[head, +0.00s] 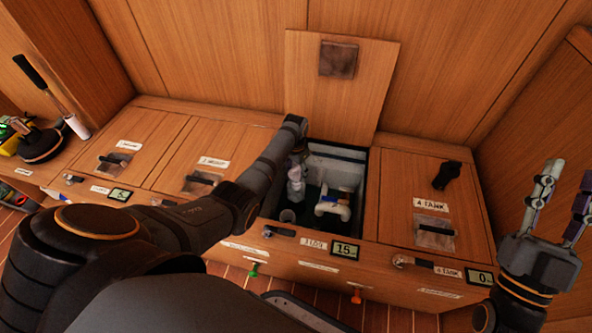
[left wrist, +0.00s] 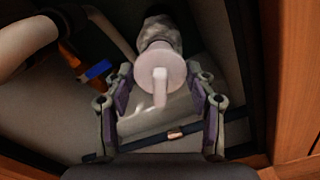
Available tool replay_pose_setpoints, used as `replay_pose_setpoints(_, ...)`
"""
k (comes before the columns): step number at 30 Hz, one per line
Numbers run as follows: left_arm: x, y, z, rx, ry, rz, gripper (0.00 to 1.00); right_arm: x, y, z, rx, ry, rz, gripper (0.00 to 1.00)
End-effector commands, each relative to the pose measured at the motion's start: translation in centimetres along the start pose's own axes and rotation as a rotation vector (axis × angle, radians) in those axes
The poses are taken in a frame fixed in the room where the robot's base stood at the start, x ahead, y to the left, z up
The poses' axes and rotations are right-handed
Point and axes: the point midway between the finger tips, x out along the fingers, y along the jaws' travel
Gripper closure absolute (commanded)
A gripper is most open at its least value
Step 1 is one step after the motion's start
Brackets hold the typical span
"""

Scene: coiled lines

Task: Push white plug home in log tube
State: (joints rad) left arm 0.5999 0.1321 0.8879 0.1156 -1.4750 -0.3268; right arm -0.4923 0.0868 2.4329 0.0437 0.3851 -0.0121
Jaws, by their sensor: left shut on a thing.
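My left arm reaches into the open locker, and its gripper (left wrist: 162,82) has its fingers on either side of the white plug (left wrist: 160,72). The plug has a round flange and a short handle facing the wrist camera. A mottled grey cylinder (left wrist: 161,34) shows just beyond the plug. I cannot tell whether it is the log tube, or how deep the plug sits. In the head view the left gripper (head: 297,166) is small and partly hidden by my arm. My right gripper (head: 568,188) is outside the locker at the right, fingers apart and empty.
White pipework (head: 333,208) with a blue part sits in the locker, right of the left gripper. The raised lid (head: 340,100) stands behind. Wooden locker walls bound the narrow space. Closed lids lie either side.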

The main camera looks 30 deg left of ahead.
Motion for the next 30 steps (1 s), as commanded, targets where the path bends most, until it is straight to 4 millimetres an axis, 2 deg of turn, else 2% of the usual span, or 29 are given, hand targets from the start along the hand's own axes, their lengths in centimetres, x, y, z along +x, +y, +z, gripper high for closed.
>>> replay_pose_setpoints(30, 2.6, 0.0, 0.0, 0.000, 0.001, 0.000, 0.88, -1.2, -0.1, 1.3, 0.000, 0.000, 0.000, 0.65)
